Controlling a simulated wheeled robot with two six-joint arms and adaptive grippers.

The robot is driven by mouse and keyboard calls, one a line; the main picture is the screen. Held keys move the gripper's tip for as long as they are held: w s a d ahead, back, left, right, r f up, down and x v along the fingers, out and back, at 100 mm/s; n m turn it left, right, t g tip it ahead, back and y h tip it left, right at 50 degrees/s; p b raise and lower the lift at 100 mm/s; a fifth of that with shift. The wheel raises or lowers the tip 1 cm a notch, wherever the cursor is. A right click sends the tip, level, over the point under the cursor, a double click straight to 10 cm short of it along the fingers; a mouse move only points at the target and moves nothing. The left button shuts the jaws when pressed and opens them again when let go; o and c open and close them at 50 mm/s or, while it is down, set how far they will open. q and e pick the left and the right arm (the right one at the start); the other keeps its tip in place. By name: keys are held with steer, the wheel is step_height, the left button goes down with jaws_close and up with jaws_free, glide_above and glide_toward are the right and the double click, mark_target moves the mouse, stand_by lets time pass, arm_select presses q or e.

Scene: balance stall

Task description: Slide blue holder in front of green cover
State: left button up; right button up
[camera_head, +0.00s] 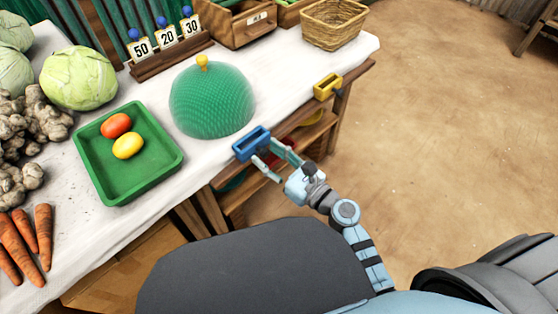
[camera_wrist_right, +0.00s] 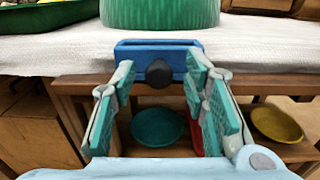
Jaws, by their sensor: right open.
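The blue holder (camera_head: 250,143) is at the front edge of the table, just in front of the green cover (camera_head: 212,102). In the right wrist view the blue holder (camera_wrist_right: 135,52) has a dark round knob on its front, below the green cover (camera_wrist_right: 160,14). The green cover is a ribbed dome with a yellow knob on top. My right gripper (camera_head: 272,162) is open at the blue holder. In the wrist view its fingers (camera_wrist_right: 160,98) stand on either side of the knob, with a visible gap between them. My left gripper is not in view.
A yellow holder (camera_head: 327,87) is farther right along the same edge. A green tray (camera_head: 160,178) with a red and a yellow item stands left of the cover. Number cards stand in a wooden rack (camera_head: 172,56) behind. Shelves with bowls lie below the tabletop.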

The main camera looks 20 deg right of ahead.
steer(key=v, duration=1.1)
steer(key=shift+s, duration=0.2)
steer(key=shift+d, duration=0.1)
